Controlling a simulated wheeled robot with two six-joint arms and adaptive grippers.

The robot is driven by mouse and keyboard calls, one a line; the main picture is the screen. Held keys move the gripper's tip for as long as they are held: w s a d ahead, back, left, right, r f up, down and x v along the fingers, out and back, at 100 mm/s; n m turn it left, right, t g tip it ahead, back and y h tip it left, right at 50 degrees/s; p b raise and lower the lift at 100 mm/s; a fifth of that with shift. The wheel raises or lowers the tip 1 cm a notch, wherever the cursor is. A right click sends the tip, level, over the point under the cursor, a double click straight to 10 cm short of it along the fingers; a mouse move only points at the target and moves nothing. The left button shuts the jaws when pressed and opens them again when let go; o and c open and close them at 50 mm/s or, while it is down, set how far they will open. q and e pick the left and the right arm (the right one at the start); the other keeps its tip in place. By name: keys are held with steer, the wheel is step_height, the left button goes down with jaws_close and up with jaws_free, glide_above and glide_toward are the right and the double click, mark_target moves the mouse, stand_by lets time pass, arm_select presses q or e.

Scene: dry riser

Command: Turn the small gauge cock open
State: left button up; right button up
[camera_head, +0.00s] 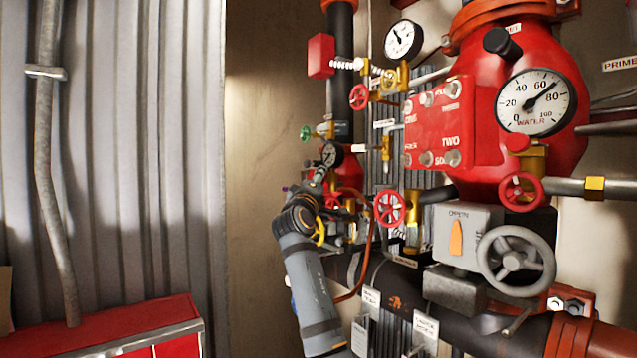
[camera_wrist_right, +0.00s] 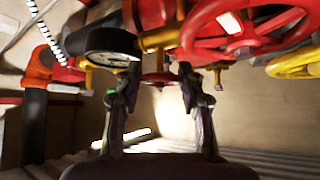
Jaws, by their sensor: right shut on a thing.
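My right gripper (camera_head: 319,178) reaches up to the pipework at the picture's centre, just below a small dark-rimmed gauge (camera_head: 332,154). In the right wrist view the two fingers of this gripper (camera_wrist_right: 160,76) stand on either side of a small red handle (camera_wrist_right: 157,79) under a brass fitting (camera_wrist_right: 157,40). The jaws are shut on this handle, which looks like the small gauge cock. Its turn angle is hard to read. The gauge (camera_wrist_right: 109,40) shows from its edge at the left finger. My left gripper is not in view.
Red handwheels (camera_head: 390,208) and a green-handled valve (camera_head: 306,133) crowd the area around the gripper. A red wheel (camera_wrist_right: 230,30) and a yellow wheel (camera_wrist_right: 297,62) lie close to the right finger. The large water gauge (camera_head: 536,101) and grey handwheel (camera_head: 516,262) stand at right.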

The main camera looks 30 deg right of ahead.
steer(key=shift+r+n+y+p, duration=0.15)
steer(key=shift+n+y+p, duration=0.25)
steer(key=shift+p, duration=0.45)
steer(key=n+g+y+p, duration=0.1)
steer(key=n+p, duration=0.1)
steer(key=p, duration=0.3)
steer(key=n+g+y+p, duration=0.2)
steer(key=n+p, duration=0.1)
steer(key=p, duration=0.1)
steer(key=shift+r+n+y+p, duration=0.2)
steer(key=shift+n+y+p, duration=0.1)
steer(key=shift+p, duration=0.05)
steer(key=shift+g+p, duration=0.4)
steer(key=shift+f+n+g+y+p, duration=0.2)
steer(key=shift+n+g+y+p, duration=0.3)
steer(key=shift+n+g, duration=0.45)
steer(key=n+g, duration=0.3)
steer(key=g, duration=0.1)
steer(key=shift+f+y, duration=0.15)
steer(key=shift+y, duration=0.25)
steer(key=o, duration=1.2)
